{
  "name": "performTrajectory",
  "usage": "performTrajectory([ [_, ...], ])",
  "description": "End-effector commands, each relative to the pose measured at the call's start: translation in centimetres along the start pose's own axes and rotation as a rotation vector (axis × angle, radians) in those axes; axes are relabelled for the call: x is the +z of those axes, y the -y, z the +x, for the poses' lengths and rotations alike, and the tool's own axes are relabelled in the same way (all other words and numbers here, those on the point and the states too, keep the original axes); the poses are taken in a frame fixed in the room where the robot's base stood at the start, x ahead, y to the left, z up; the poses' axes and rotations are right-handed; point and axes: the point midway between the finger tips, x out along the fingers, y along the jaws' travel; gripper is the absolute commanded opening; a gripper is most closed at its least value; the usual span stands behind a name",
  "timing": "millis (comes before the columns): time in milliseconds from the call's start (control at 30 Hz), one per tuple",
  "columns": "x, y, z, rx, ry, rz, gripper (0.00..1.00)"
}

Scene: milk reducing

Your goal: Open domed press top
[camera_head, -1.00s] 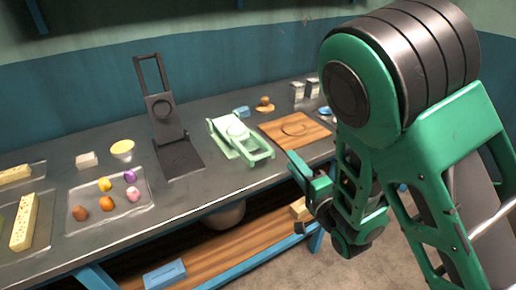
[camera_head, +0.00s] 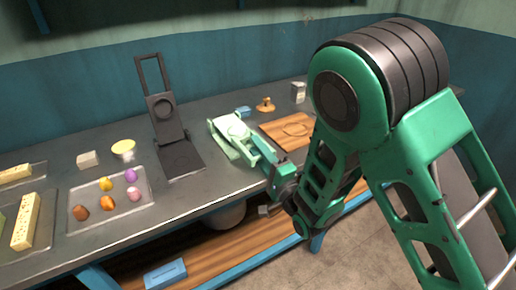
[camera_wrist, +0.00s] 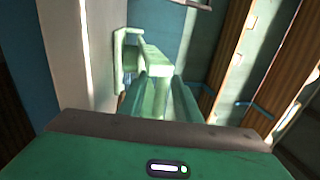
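The pale green press (camera_head: 228,128) with a round part in its middle lies flat on the counter, its top down. My gripper (camera_head: 264,150) is at the press's near right end, by its handle end, and hides part of it. In the wrist view the pale green frame (camera_wrist: 152,58) of the press shows straight ahead. My gripper (camera_wrist: 160,97) has its two fingers apart around a pale green bar; whether they touch it is hard to see. A black press (camera_head: 165,120) stands with its top raised to the left.
A wooden board (camera_head: 290,130) lies right of the pale green press. A clear tray (camera_head: 110,203) with several coloured lumps and a yellow bowl (camera_head: 123,148) are to the left. The counter's front edge runs below my gripper.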

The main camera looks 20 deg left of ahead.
Motion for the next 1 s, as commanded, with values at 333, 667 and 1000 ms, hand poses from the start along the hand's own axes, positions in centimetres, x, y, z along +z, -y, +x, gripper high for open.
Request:
performTrajectory([
  [333, 0.04, -0.01, 1.19, 0.001, 0.001, -0.001, 0.30],
  [667, 0.04, -0.03, 1.17, 0.001, 0.001, -0.001, 0.00],
  [1000, 0.42, 0.28, 1.35, 0.013, 0.006, 0.000, 0.00],
])
